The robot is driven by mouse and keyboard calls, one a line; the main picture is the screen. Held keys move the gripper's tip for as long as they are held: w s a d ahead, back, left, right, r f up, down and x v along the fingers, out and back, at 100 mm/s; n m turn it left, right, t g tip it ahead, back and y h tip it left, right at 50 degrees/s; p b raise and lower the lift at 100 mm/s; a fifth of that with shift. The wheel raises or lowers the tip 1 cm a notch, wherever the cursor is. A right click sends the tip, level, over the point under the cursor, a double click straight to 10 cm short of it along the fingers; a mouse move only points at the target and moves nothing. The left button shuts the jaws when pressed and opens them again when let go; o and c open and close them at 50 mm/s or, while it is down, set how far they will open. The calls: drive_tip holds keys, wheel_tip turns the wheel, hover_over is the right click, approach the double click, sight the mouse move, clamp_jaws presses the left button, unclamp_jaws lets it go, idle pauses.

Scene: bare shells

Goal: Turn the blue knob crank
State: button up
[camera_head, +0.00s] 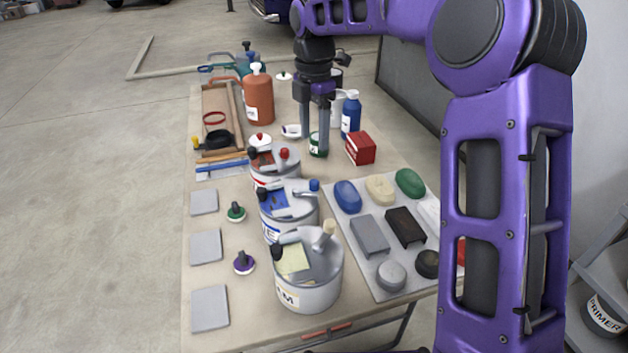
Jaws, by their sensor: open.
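The crank with the blue knob (314,185) sits on top of the middle paint can (289,212), which has a blue top patch and a partly visible label. The blue knob is at the can's upper right, and a dark knob is at its left side. My gripper (314,146) points down with its fingers apart. It is farther back on the table than the blue knob, near a small green-labelled jar (318,151), and does not touch the knob. Whether anything lies between the fingers is hard to tell.
Similar cranked cans stand behind, with a red knob (284,153), and in front, with a cream knob (329,227). A grey tray (374,274) of blocks lies right. A red box (360,148), blue bottle (350,115) and orange bottle (258,98) stand behind.

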sight(314, 181)
wheel_tip(314, 181, down, 12)
drive_tip(key=shift+f+b, duration=0.2)
drive_tip(key=shift+b, duration=0.7)
clamp_jaws()
